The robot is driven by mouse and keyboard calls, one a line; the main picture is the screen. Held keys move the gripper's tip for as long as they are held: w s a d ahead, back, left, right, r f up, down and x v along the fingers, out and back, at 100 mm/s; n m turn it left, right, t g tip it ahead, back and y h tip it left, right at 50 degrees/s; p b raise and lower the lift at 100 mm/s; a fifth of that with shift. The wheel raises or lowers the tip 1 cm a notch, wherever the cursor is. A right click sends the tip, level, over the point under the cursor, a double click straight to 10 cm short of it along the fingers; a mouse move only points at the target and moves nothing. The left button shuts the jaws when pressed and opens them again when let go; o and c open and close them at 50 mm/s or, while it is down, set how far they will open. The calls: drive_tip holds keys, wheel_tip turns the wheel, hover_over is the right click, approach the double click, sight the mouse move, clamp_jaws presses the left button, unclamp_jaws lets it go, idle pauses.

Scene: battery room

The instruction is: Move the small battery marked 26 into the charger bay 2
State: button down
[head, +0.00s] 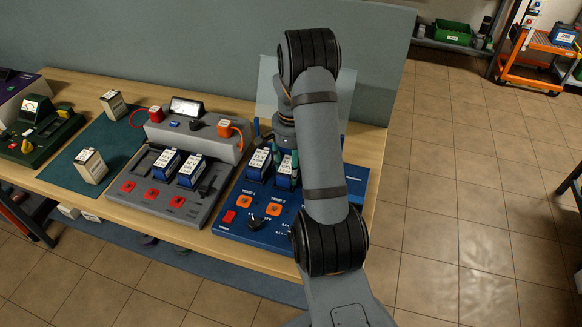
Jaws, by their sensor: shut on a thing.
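My gripper (286,160) is over the blue unit, partly hidden behind my arm. Two more blue batteries, (165,162) and (190,172), stand in the grey unit (146,199) with red buttons. The numbers on the labels and the bay markings are too small to read, so I cannot tell which battery is 26.
The blue unit (228,220) has orange buttons and a black knob. Two white-cased batteries, (91,167) and (113,103), stand on a teal mat (122,141). A dark green device (40,140) is at left. A clear panel stands behind the gripper.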

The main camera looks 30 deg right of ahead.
drive_tip(key=shift+f, duration=0.1)
drive_tip(key=c, duration=1.2)
unclamp_jaws()
drive_tip(key=shift+o, duration=0.2)
drive_tip(key=shift+r+p, duration=4.05)
drive_tip(key=shift+r, duration=1.5)
drive_tip(key=shift+f, duration=0.15)
wheel_tip(320, 180, down, 9)
drive_tip(key=b, duration=0.7)
